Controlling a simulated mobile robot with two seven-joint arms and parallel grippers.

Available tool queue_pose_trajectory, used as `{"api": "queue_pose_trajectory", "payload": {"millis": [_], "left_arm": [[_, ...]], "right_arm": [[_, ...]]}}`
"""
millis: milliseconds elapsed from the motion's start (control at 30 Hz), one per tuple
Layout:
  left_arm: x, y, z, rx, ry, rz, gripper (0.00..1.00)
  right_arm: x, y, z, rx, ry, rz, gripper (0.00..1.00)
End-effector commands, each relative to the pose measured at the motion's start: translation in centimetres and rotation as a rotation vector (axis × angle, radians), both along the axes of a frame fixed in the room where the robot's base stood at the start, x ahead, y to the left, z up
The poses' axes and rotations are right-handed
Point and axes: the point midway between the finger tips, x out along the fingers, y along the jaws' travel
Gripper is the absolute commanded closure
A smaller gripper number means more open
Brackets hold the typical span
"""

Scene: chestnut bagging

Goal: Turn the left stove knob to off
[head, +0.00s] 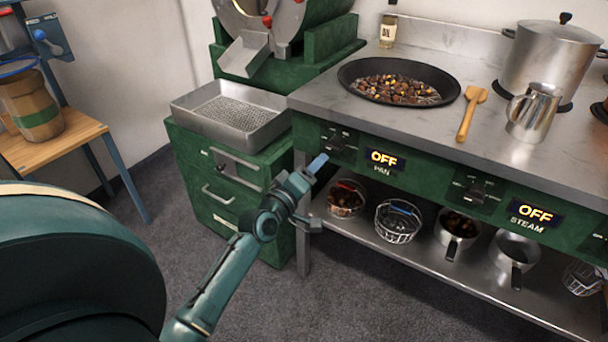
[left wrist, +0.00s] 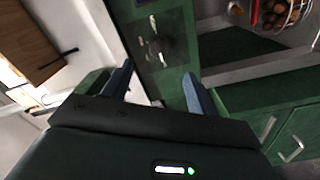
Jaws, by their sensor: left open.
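The left stove knob (head: 338,144) is a dark knob on the green front panel, left of a lit display (head: 384,160) reading "OFF" above the word "PAN". My left gripper (head: 316,190) is in front of the panel, just below and left of the knob. It is open and empty. In the left wrist view the knob (left wrist: 156,44) shows beyond and between the two blue fingers, apart from them. My right gripper is not in view.
A second knob (head: 476,190) has an "OFF" "STEAM" display. Above are a pan of chestnuts (head: 350,89), a wooden spatula (head: 467,116) and a steel jug (head: 534,113). Below, a shelf (head: 480,284) holds baskets and pots. A green drawer cabinet (head: 222,185) stands left of the gripper.

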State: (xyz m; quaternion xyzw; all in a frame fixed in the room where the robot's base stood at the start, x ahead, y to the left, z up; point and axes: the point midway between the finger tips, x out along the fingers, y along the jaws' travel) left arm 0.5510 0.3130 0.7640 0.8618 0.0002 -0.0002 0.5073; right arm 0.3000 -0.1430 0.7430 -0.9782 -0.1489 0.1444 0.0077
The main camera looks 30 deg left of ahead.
Motion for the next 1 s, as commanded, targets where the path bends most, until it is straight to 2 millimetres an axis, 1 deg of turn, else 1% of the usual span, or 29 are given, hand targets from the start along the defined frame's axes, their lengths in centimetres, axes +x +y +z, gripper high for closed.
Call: {"api": "queue_pose_trajectory", "payload": {"millis": [33,100,233,367,867,967,1000], "left_arm": [[-1.1,0.0,0.0,0.0,0.003,-0.001,0.42],[-2.1,0.0,0.0,0.0,0.001,0.0,0.42],[-3.2,0.0,0.0,-0.001,0.0,0.0,0.42],[-3.7,0.0,0.0,-0.001,-0.001,0.0,0.42],[-3.7,-0.1,0.0,0.003,0.001,-0.002,0.42],[-4.9,-1.2,-0.7,0.065,0.021,-0.023,0.42],[-5.9,-2.2,-1.2,0.119,0.035,-0.043,0.42]], "right_arm": [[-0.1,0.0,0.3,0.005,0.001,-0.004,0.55],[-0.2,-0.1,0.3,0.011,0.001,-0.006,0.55],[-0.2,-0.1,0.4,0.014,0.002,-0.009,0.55],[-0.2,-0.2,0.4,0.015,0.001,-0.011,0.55],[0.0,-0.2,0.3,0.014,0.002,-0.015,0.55],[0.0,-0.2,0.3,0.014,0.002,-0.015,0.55],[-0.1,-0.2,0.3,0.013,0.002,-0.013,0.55]]}}
